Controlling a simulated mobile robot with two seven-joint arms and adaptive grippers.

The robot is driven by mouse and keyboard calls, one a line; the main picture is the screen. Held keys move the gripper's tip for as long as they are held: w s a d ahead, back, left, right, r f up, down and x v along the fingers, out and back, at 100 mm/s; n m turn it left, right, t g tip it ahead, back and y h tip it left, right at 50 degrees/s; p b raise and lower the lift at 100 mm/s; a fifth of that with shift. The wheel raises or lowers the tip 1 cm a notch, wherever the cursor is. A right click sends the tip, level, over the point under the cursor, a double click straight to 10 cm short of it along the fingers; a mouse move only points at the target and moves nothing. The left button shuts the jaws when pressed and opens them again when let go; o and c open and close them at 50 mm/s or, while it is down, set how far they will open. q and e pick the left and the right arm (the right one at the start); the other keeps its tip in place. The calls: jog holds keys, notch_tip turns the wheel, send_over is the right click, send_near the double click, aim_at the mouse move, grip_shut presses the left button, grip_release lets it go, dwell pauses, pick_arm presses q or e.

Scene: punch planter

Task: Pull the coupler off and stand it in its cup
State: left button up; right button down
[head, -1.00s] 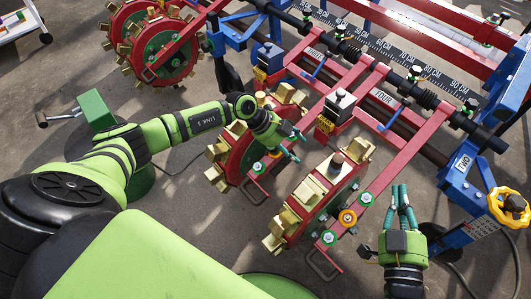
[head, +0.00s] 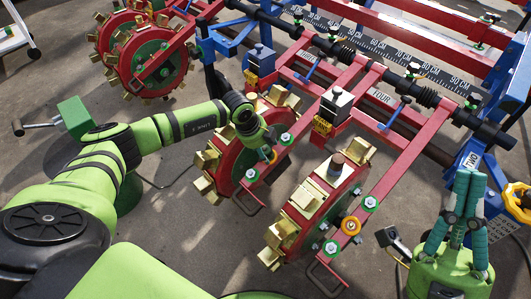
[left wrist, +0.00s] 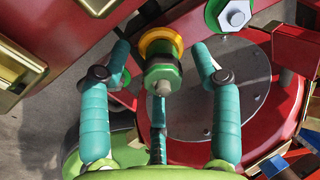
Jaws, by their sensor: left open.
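The coupler (left wrist: 163,62) is a short stack of an orange-yellow ring and green collars with a grey tip. In the left wrist view it stands between the teal fingers of my left gripper (left wrist: 162,85), with gaps on both sides. In the head view my left gripper (head: 268,140) is at the near side of the middle red wheel (head: 228,172); its fingertips are mostly hidden by its own body. My right gripper (head: 468,182) is at the lower right with its teal fingers pointing up, close together, holding nothing visible. I cannot make out a cup.
Red frame bars and a black toolbar (head: 385,78) run along the back. A green box (head: 75,117) with a handle stands left. Grey floor is free at lower centre.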

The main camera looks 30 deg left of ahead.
pick_arm(q)
jog(key=shift+x, duration=1)
jog(key=c, duration=1.2)
jog(key=o, duration=0.4)
jog(key=shift+r, duration=0.1)
grip_shut()
